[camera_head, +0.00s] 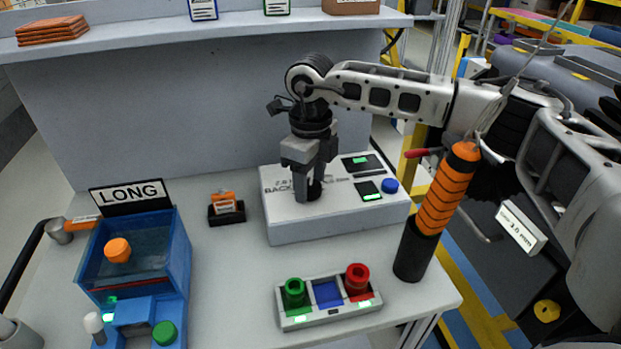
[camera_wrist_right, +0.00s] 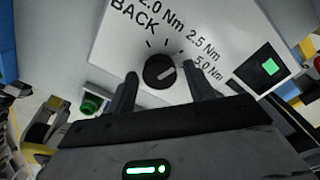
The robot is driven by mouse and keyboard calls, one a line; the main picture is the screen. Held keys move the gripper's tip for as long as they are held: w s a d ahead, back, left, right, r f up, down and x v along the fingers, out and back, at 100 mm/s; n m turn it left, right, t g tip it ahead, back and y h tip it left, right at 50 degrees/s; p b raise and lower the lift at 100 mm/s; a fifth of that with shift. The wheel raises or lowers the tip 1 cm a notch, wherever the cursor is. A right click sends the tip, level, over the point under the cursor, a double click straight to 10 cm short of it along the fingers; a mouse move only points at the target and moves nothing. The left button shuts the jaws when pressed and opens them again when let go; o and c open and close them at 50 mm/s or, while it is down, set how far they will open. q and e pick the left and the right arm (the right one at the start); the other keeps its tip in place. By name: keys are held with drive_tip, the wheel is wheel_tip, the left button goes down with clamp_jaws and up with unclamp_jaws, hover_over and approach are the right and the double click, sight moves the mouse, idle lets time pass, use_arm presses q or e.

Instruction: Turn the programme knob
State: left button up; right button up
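The programme knob (camera_wrist_right: 158,71) is round and black with a white pointer line, on the top face of a white box (camera_head: 310,228). Around it are tick marks and the labels BACK, 2.0 Nm, 2.5 Nm and one like 5.0 Nm. The pointer line slants toward the right-hand labels. In the head view the knob (camera_head: 315,190) is partly hidden by my right gripper (camera_head: 307,194), which points down over it. In the wrist view my right gripper (camera_wrist_right: 161,84) is open, one finger on each side of the knob, with gaps showing. My left gripper is not in view.
The box also carries small green-lit displays (camera_head: 368,190) and a blue button (camera_head: 390,186). A button panel (camera_head: 328,300) stands in front, an orange-and-black tool (camera_head: 440,205) at right. A blue bin (camera_head: 178,250) labelled LONG and a small black holder (camera_head: 227,214) stand left.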

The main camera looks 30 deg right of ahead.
sight(311, 186)
drive_tip(key=shift+r, duration=0.45)
wheel_tip(311, 186, up, 7)
drive_tip(key=shift+f+b, duration=0.2)
drive_tip(key=shift+b, duration=0.3)
drive_tip(key=shift+s+f, duration=0.1)
drive_tip(key=shift+s, duration=0.05)
